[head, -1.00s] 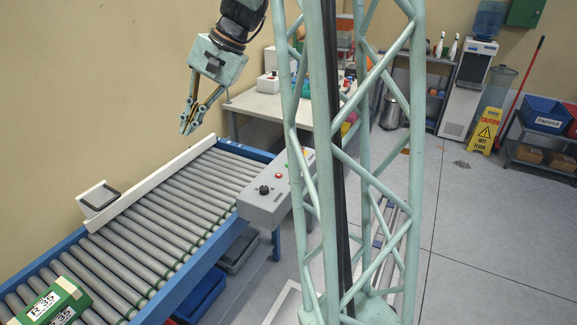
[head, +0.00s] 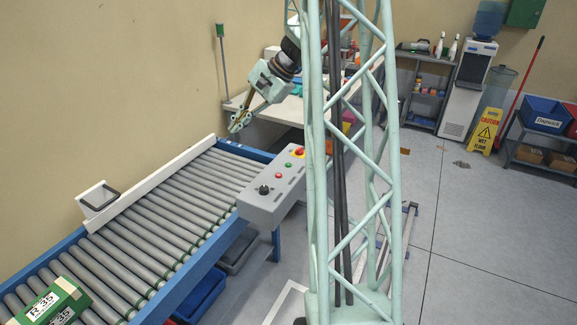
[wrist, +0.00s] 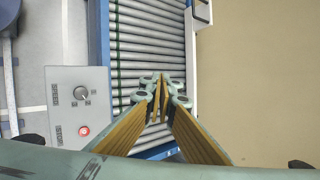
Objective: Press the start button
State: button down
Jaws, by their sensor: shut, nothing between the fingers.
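A grey control box (head: 285,197) is mounted at the right side of the roller conveyor. On its top are a green button (head: 288,165), a red button (head: 278,176), a black knob (head: 264,189) and a red-and-yellow stop switch (head: 299,152). My gripper (head: 235,126) is shut and empty, above the conveyor's far end and left of the box. In the wrist view, the box (wrist: 72,87) lies left of the fingers (wrist: 158,82), with its speed knob (wrist: 82,93) and red stop button (wrist: 84,131) visible; the green button is hidden.
The conveyor (head: 150,232) carries a green box labelled R 35 (head: 48,300) at its near end. A white guide rail (head: 170,172) runs along its wall side. A bench (head: 285,110) stands beyond the far end.

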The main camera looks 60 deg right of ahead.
jog(key=s+d+f+m+t, duration=0.1)
jog(key=s+d+f+m, duration=0.2)
jog(key=d+f, duration=0.4)
jog(key=s+d+f+m+t+h, duration=0.1)
jog(key=d+f, duration=0.6)
jog(key=d, duration=0.8)
jog(key=s+m, duration=0.1)
jog(key=s, duration=0.1)
jog(key=shift+s+d+f+m+h, duration=0.2)
jog(key=shift+s+d+m+h, duration=0.1)
jog(key=shift+m, duration=0.1)
jog(key=shift+a+f, duration=0.1)
jog(key=b, duration=0.3)
send_over(289, 165)
jog(key=shift+f, duration=3.2)
jog(key=shift+f+b, duration=0.65)
jog(key=shift+f, duration=0.45)
jog(key=shift+f+b, duration=0.8)
jog(key=shift+b, duration=0.05)
jog(key=shift+r, duration=0.75)
jog(key=shift+r+p, duration=0.15)
jog(key=shift+p, duration=0.15)
